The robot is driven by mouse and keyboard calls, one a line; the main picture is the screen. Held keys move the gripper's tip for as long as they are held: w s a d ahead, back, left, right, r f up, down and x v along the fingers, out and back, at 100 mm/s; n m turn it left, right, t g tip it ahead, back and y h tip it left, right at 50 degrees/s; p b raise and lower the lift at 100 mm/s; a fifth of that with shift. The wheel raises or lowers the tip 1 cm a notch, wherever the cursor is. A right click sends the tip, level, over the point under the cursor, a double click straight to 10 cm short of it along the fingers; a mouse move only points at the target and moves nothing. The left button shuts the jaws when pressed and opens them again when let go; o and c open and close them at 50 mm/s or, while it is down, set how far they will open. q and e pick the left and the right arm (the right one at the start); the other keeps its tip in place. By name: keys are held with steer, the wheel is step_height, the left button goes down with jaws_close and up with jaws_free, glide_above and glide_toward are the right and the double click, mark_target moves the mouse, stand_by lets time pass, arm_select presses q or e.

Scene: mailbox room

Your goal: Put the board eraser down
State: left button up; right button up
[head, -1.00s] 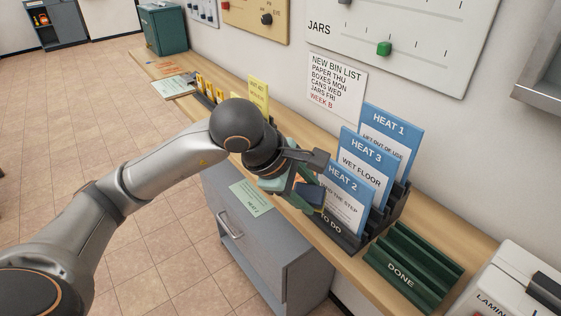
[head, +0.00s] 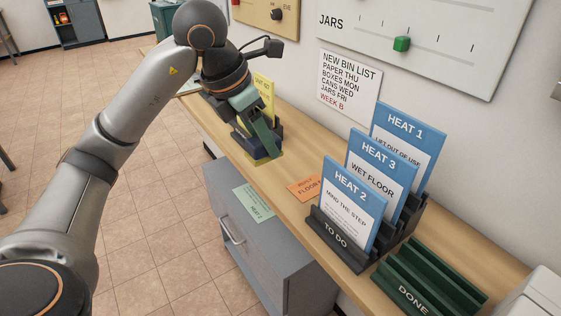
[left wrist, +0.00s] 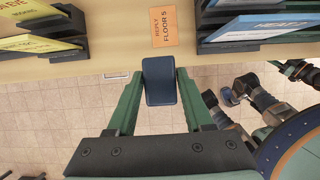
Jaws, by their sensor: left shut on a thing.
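The board eraser (left wrist: 161,81) is a dark blue block with rounded corners, held between the two green fingers of my left gripper (left wrist: 160,88) in the left wrist view. In the head view my left gripper (head: 262,138) points down over the wooden counter, left of the orange card.
An orange card (head: 305,188) lies on the counter (head: 300,212), with bare wood around it. The black TO DO rack (head: 338,238) holds blue signs at right, beside the green DONE rack (head: 428,280). A yellow card (head: 264,88) stands behind my gripper. A grey cabinet (head: 262,235) is below.

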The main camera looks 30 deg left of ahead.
arm_select(q)
steer(key=w+a+f, duration=0.1)
steer(key=w+f, duration=0.1)
steer(key=w, duration=0.1)
steer(key=w+a+f, duration=0.1)
steer(key=w+f, duration=0.2)
steer(key=w, duration=0.1)
steer(key=w+a+f, duration=0.2)
steer(key=w+f, duration=0.1)
steer(key=w, duration=0.1)
steer(key=shift+w+f, duration=0.15)
steer(key=shift+w, duration=0.1)
steer(key=shift+w+a+f, duration=0.15)
steer(key=shift+w+f, duration=0.2)
steer(key=f, duration=0.3)
steer(key=shift+w+a, duration=0.15)
steer(key=shift+w, duration=0.2)
steer(key=shift+f+p, duration=0.25)
steer(key=shift+p, duration=0.15)
arm_select(e)
steer(key=shift+d+r, duration=0.15)
steer(key=shift+r, duration=0.05)
arm_select(q)
steer(key=shift+f, duration=0.1)
